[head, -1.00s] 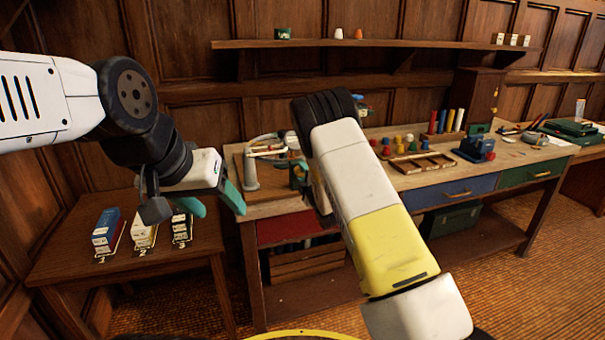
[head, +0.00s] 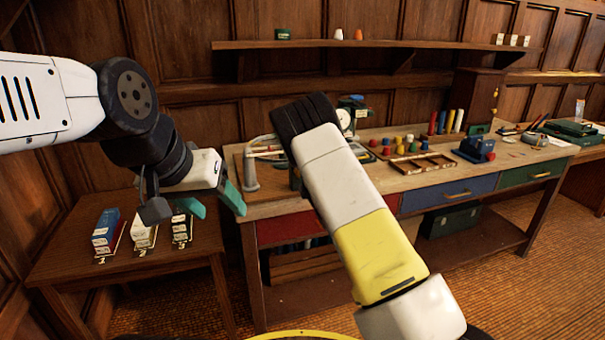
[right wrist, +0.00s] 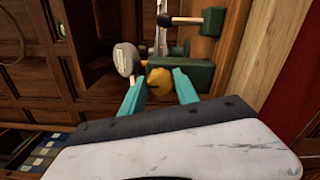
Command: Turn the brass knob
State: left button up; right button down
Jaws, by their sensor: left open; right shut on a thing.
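The brass knob (right wrist: 160,82) is a rounded yellow piece in the right wrist view, in front of a green block (right wrist: 190,78). My right gripper (right wrist: 160,88) has its two teal fingers on either side of the knob and is shut on it. In the head view my right forearm hides the knob and the right gripper. My left gripper (head: 217,203) is open and empty, its teal fingers apart, in the air between the small side table and the workbench.
A round pale dial (right wrist: 126,58) is close left of the knob. The workbench (head: 510,171) carries colored pegs, a wooden tray (head: 422,166) and a blue tool (head: 477,149). Several small boxes stand on the side table (head: 75,262). A shelf (head: 400,44) runs above.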

jog(key=shift+f, duration=0.1)
jog(key=c, duration=0.9)
grip_release()
jog(key=v, duration=0.8)
jog(key=shift+w, duration=0.1)
